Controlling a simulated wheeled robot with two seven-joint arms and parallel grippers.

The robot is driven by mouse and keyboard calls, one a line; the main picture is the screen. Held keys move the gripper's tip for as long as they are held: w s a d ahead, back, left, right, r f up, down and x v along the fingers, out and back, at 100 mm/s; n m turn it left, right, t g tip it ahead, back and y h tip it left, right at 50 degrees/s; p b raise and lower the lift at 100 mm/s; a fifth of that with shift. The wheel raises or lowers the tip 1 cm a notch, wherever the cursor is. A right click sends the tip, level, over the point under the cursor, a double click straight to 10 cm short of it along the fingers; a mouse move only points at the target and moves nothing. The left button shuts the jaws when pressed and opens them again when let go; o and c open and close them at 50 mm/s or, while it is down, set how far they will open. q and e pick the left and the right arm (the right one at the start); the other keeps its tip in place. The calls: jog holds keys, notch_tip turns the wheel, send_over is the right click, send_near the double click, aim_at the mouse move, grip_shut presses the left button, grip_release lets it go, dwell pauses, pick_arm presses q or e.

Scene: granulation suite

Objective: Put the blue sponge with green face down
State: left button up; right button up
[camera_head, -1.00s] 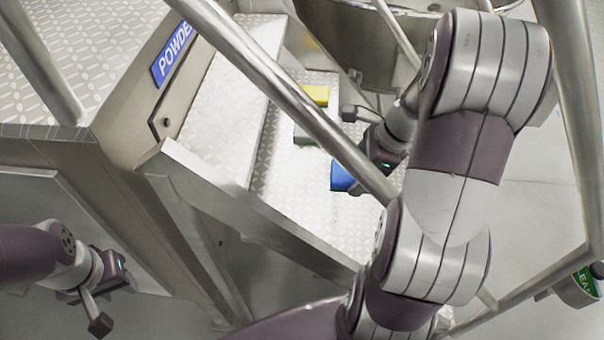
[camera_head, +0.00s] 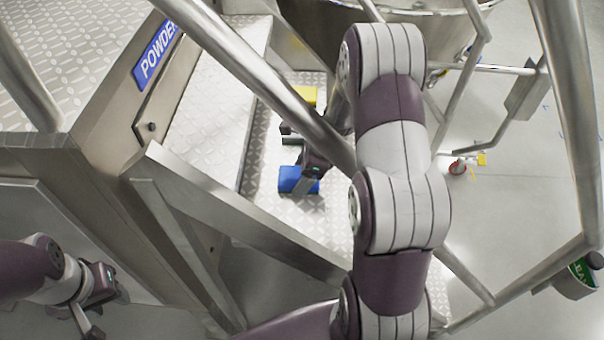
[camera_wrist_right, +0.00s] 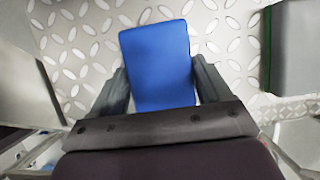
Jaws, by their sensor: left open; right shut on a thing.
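The blue sponge (camera_head: 292,180) is over the diamond-plate step (camera_head: 268,185), and it also shows in the right wrist view (camera_wrist_right: 158,55). My right gripper (camera_head: 303,184) is shut on it, with one finger along each side in the wrist view. The face turned up is blue. No green face shows on it, and its underside is hidden. I cannot tell whether it touches the step or hangs just above it. My left gripper (camera_head: 88,324) is open and empty at the lower left, away from the steps.
A yellow block (camera_head: 306,94) lies farther back on the same step. A grey block with a green side (camera_wrist_right: 293,45) lies right of the sponge in the wrist view. A metal handrail (camera_head: 250,72) crosses in front of the steps. A blue powder sign (camera_head: 158,57) is on the left panel.

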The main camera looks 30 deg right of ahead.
jog(key=shift+f, duration=0.1)
jog(key=o, duration=1)
jog(key=shift+c, duration=0.2)
jog(key=p+v, duration=0.2)
jog(key=v, duration=1)
